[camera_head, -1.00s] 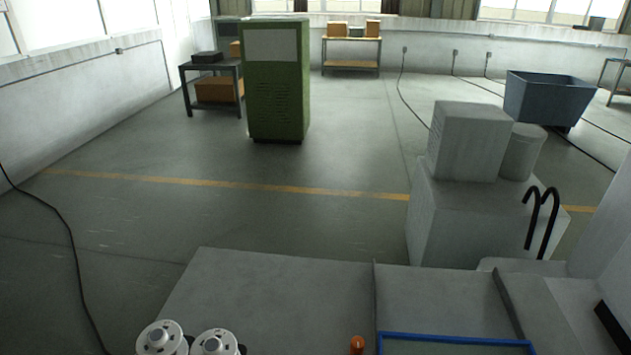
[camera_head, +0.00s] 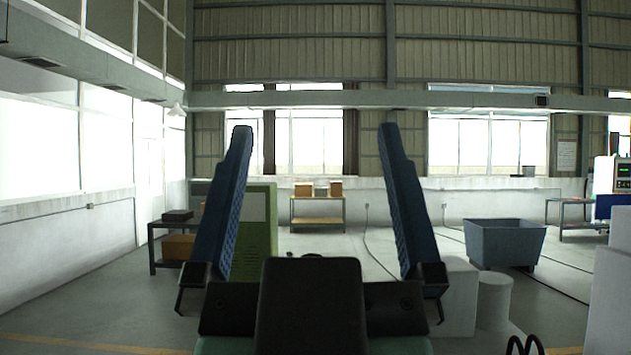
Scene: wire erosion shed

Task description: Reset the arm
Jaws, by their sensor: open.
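My gripper (camera_head: 313,135) stands upright in the middle of the head view, close to the camera. Its two blue ridged fingers are spread wide apart, with nothing between them. The dark wrist body shows below the fingers at the bottom centre. The left finger covers part of a green cabinet (camera_head: 260,222) standing far behind it. The rest of my arm is mostly out of view.
A low bench with boxes (camera_head: 317,211) stands at the back wall. A dark shelf table (camera_head: 153,250) is at left. A blue-grey bin (camera_head: 503,243) and a pale cylinder (camera_head: 494,300) are at right. Black cables cross the floor.

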